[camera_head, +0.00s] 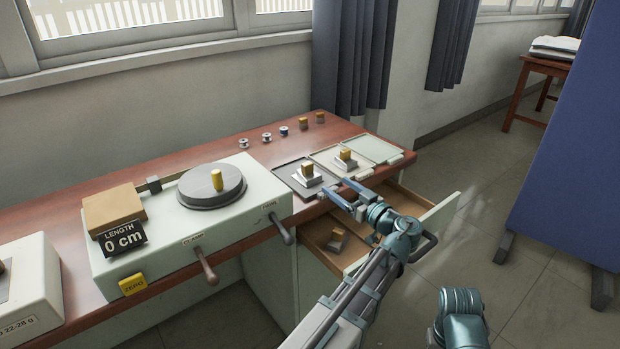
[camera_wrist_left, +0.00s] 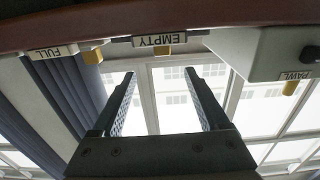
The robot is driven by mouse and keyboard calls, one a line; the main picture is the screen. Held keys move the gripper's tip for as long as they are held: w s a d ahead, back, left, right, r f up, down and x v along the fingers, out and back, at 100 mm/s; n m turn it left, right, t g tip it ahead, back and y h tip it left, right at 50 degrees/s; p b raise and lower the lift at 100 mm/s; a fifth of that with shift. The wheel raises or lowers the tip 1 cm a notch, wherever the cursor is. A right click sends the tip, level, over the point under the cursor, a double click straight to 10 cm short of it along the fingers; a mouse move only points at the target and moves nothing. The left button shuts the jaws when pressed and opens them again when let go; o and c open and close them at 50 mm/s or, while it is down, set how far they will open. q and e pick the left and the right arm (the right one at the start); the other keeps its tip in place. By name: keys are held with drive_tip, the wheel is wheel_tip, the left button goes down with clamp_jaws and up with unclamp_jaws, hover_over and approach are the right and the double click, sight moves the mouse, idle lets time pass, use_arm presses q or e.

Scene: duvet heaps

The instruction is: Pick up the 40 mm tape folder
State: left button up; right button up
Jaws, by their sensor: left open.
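Two metal folders with wooden knobs sit on trays at the right end of the table in the head view: a nearer one (camera_head: 307,177) and a farther one (camera_head: 345,161). A third, similar piece (camera_head: 338,239) lies in the open drawer. I cannot read any width mark, so I cannot tell which is the 40 mm one. My left gripper (camera_head: 338,186) is open and empty at the table's front edge, just right of the nearer folder. In the left wrist view its two fingers (camera_wrist_left: 160,72) stand apart with nothing between them. My right gripper is out of view.
A pale machine (camera_head: 190,240) with levers and a "0 cm" sign stands left of the trays. Several small spools and blocks (camera_head: 284,131) line the table's back. The open drawer (camera_head: 318,252) juts out below my left arm. The wrist view shows FULL (camera_wrist_left: 53,53) and EMPTY (camera_wrist_left: 160,40) labels.

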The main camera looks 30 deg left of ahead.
sight(310, 168)
use_arm(q)
drive_tip(key=x, duration=0.8)
drive_tip(key=shift+a, duration=0.2)
drive_tip(key=shift+w+a, duration=0.1)
drive_tip(key=x, duration=0.5)
drive_tip(key=shift+a+f, duration=0.1)
clamp_jaws()
